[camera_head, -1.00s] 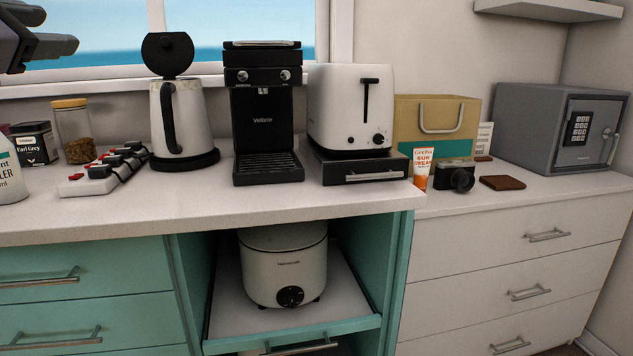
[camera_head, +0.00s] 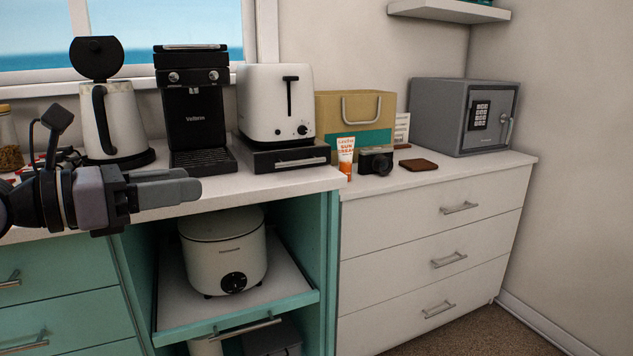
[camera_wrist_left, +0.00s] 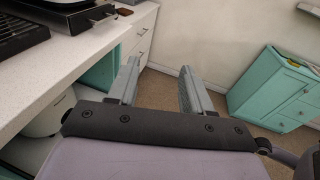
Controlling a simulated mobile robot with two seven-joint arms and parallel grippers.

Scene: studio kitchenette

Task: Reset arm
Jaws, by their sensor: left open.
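The task names no other object. My right gripper is not in view.
The counter (camera_head: 290,184) holds a kettle (camera_head: 118,125), coffee machine (camera_head: 195,115) and toaster (camera_head: 275,105). A slow cooker (camera_head: 222,255) stands on a shelf below. White drawers (camera_head: 430,235) stand right. A teal cabinet (camera_wrist_left: 278,92) and open floor show in the wrist view.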

